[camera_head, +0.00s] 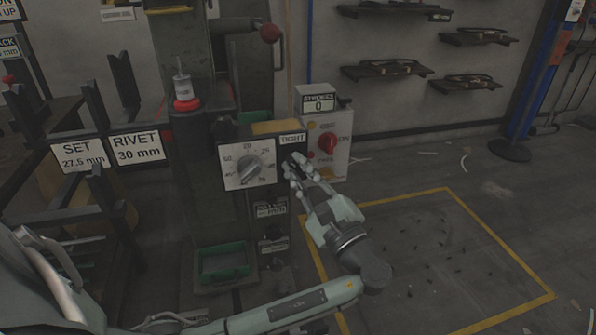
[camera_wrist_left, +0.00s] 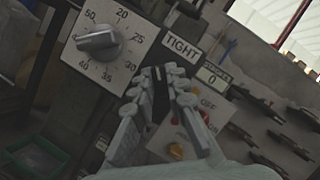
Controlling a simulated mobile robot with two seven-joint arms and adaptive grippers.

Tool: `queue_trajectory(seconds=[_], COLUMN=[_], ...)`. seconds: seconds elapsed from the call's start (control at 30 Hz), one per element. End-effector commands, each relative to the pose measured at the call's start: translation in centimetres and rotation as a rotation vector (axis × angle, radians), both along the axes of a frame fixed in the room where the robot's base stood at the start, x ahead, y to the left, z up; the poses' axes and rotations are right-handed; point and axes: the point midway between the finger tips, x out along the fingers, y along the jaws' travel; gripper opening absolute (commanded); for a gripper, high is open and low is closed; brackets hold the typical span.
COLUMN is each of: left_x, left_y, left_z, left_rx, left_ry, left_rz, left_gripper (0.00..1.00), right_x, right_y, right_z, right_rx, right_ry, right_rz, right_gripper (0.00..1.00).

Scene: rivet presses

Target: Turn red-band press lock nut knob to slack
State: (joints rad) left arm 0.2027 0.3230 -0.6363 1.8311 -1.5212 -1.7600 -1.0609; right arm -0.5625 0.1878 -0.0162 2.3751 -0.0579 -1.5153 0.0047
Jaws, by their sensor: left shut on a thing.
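The press with a red band (camera_head: 187,104) stands left of centre in the head view. Its front has a white dial plate with a grey pointer knob (camera_head: 250,171), also in the left wrist view (camera_wrist_left: 99,41). Right of it is a sign reading TIGHT (camera_head: 292,139), also in the wrist view (camera_wrist_left: 182,48). My left gripper (camera_head: 298,168) is just below that sign. In the wrist view its fingers (camera_wrist_left: 162,84) are closed around the dark lock nut knob (camera_wrist_left: 160,97), which they partly hide. My right gripper is out of view.
A white control box (camera_head: 342,158) with a red switch and a counter reading 0 stands close right of my gripper. Signs read SET 27.5 mm (camera_head: 83,154) and RIVET 30 mm (camera_head: 138,149).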

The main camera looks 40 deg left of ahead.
Motion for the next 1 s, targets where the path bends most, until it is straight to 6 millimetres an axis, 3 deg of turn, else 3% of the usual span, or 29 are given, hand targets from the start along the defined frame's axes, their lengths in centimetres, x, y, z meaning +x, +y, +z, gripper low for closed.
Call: queue_trajectory(seconds=[0.5, 1.0], left_x=[-0.1, -0.1], left_y=[-0.1, -0.1], left_z=[-0.2, -0.1], left_rx=[-0.3, -0.428], left_ry=[-0.342, -0.495], left_rz=[0.003, 0.003], left_gripper=[0.0, 0.0], right_x=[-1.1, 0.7], right_y=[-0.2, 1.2], right_z=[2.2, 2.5], right_rx=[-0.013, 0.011], right_ry=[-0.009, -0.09], right_rz=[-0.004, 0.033], right_gripper=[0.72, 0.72])
